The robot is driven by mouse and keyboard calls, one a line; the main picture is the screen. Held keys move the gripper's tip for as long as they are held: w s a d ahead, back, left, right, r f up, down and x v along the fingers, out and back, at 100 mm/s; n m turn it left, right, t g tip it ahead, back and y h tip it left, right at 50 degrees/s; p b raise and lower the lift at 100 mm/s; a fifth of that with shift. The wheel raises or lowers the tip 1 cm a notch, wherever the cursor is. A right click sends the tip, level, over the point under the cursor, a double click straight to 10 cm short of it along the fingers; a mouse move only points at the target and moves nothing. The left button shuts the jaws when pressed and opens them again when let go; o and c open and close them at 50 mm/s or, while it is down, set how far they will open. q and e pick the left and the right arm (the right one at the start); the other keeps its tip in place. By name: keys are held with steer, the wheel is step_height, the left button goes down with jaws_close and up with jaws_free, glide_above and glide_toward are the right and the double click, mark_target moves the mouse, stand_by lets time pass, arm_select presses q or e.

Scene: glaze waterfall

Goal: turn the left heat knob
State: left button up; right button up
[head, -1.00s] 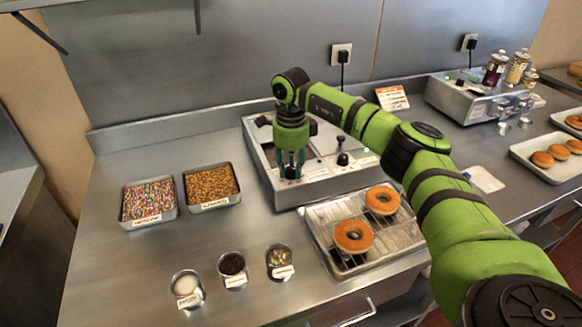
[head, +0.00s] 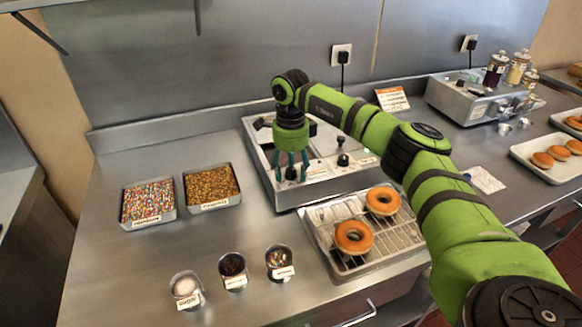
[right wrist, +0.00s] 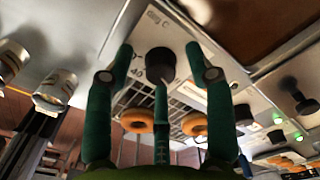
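The left heat knob (head: 291,174) is a small black knob on the front left of the steel glaze machine (head: 262,166). In the right wrist view the black knob (right wrist: 160,63) sits beside printed "deg C" and "40" marks. My right gripper (head: 291,168) points straight down over the knob. Its green fingers are spread on either side of it, and the right wrist view shows my right gripper (right wrist: 160,54) with gaps between the fingers and the knob. My left gripper is not in view.
A second black knob (head: 343,160) stands to the right on the panel. A wire rack tray (head: 322,217) with two donuts lies in front. Trays of sprinkles (head: 149,200) and chopped topping (head: 212,186) stand left, with small cups (head: 232,266) in front.

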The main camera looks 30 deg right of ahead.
mark_target(291, 169)
steer(key=shift+r, duration=0.2)
step_height(291, 169, up, 12)
steer(key=shift+f, duration=0.2)
steer(key=shift+r, duration=0.1)
stand_by(0.5)
